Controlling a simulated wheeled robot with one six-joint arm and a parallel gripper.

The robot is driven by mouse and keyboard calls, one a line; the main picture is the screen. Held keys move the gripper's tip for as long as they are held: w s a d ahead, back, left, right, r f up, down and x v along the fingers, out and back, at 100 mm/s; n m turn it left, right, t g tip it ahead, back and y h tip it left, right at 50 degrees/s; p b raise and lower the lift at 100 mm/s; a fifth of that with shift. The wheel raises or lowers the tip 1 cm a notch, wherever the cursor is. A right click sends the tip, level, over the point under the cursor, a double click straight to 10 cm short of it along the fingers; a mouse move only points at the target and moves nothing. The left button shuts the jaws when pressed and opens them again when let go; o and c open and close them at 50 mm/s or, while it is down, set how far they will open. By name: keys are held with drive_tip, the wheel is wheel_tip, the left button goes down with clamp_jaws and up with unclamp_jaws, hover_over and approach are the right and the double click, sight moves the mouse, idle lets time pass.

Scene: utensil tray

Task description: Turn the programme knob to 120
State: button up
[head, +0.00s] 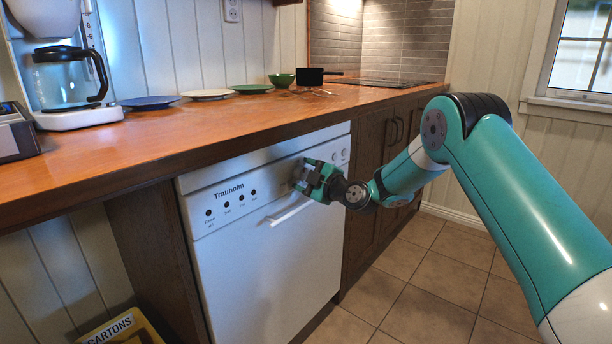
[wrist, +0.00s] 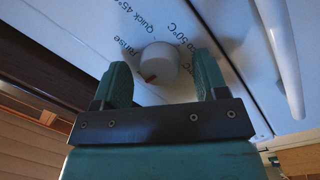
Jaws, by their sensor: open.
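The programme knob (wrist: 158,64) is a round white knob with a red-brown mark on its lower left edge in the wrist view. It sits on the white dishwasher's front panel (head: 228,197), with printed labels around it such as "Quick 45°", "50°C" and "rinse". No 120 label is readable in either view. My gripper (wrist: 163,78) is open, with one teal finger on each side of the knob. Whether the fingers touch it I cannot tell. In the head view my gripper (head: 311,178) is at the panel's upper part and hides the knob.
The white door handle (head: 291,212) sticks out just below my gripper. Several small black buttons (head: 242,196) are on the panel's left. The wooden counter (head: 240,118) overhangs above, holding plates, a green bowl (head: 282,80) and a coffee maker (head: 70,80). The tiled floor in front is clear.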

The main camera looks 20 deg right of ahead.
drive_tip(key=shift+c, duration=0.4)
drive_tip(key=c, duration=0.8)
drive_tip(key=shift+c, duration=0.2)
